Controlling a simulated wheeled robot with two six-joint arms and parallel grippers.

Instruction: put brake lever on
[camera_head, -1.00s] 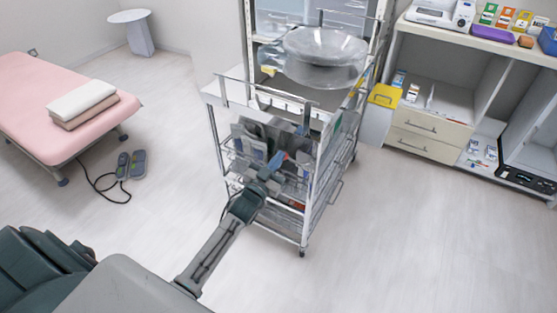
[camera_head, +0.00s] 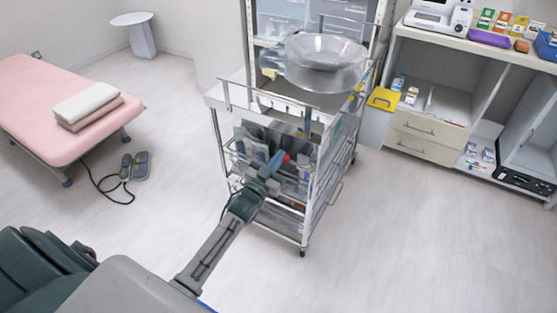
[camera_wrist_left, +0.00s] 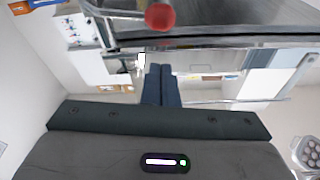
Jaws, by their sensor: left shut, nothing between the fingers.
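The metal trolley (camera_head: 322,200) stands in the middle of the head view, with wire baskets below its top shelf. In the left wrist view a round red knob (camera_wrist_left: 160,16) shows at the top edge, by a metal bar. The lever's shaft is unclear.
A clear bowl (camera_head: 325,55) stands on the trolley. A yellow bin (camera_head: 383,99) and an open cabinet (camera_head: 440,105) stand to the right. A pink treatment bed (camera_head: 40,115) and a foot pedal (camera_head: 133,165) are at left. The floor right of the trolley is clear.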

